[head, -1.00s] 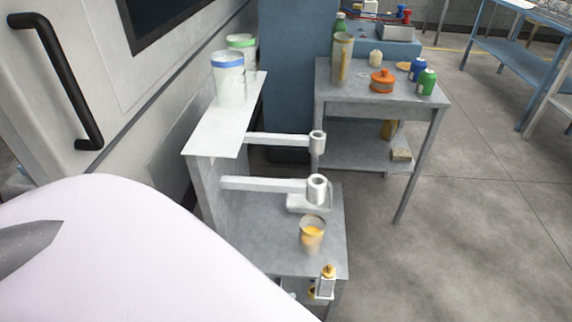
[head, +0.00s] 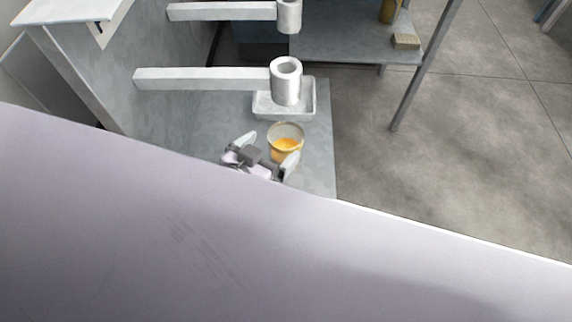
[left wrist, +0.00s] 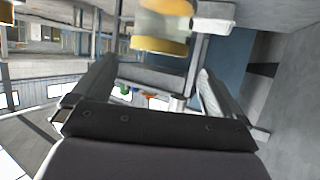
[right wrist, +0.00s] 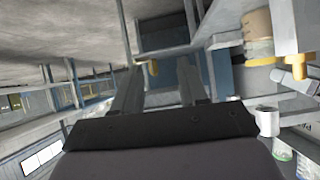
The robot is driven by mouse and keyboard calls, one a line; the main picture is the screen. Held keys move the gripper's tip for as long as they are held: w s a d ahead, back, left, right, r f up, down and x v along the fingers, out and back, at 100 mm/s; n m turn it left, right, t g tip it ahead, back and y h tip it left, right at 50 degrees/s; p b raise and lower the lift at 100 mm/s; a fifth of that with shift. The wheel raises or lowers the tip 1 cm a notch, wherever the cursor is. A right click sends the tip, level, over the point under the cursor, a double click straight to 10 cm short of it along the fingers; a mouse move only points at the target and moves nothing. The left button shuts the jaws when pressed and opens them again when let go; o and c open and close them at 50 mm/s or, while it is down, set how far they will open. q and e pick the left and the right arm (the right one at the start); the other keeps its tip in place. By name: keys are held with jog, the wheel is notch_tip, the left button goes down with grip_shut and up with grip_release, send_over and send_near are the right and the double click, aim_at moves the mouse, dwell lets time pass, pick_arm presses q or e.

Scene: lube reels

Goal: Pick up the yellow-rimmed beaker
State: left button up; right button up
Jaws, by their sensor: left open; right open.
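The yellow-rimmed beaker (head: 286,131) is a clear cup with orange-yellow contents. It stands upright on the grey lower shelf, in front of the lower white holder. My left gripper (head: 265,154) is open and empty, just to the beaker's near left, with one finger partly in front of its lower edge. In the left wrist view, the beaker (left wrist: 165,22) is beyond the open fingers (left wrist: 157,75), cut by the top edge. My right gripper (right wrist: 160,80) is open and empty; its view shows a yellow-based beaker (right wrist: 258,35) to the upper right, clear of the fingers.
A white ring holder (head: 286,82) on an arm stands over a small tray (head: 306,110) right behind the beaker. A second holder (head: 289,14) is higher up. The grey side panel is at left. Open floor lies right. My own arm covers the foreground.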

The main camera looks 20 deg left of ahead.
aim_at(293, 129)
pick_arm(q)
jog(key=shift+w+d+f+b, duration=0.2)
jog(key=shift+w+f+b, duration=0.2)
jog(key=shift+w+b, duration=0.15)
jog(key=shift+w+f, duration=0.1)
jog(key=shift+w, duration=0.2)
jog(key=b+x, duration=0.1)
jog(key=x, duration=0.1)
jog(key=b+x, duration=0.1)
jog(key=x, duration=0.1)
jog(key=shift+w+f, duration=0.15)
jog(key=shift+f, duration=0.2)
jog(key=shift+w+d+f, duration=0.15)
jog(key=shift+w+f, duration=0.05)
jog(key=shift+w, duration=0.5)
jog(key=c, duration=1.4)
jog(key=shift+c, duration=0.8)
pick_arm(e)
jog(key=shift+w+a+f+t+y, duration=0.1)
jog(key=shift+w+a+t+y, duration=0.1)
jog(key=shift+a, duration=0.35)
jog(key=shift+w+a+t+y, duration=0.1)
jog(key=shift+w+a+y, duration=0.1)
jog(key=shift+a, duration=0.3)
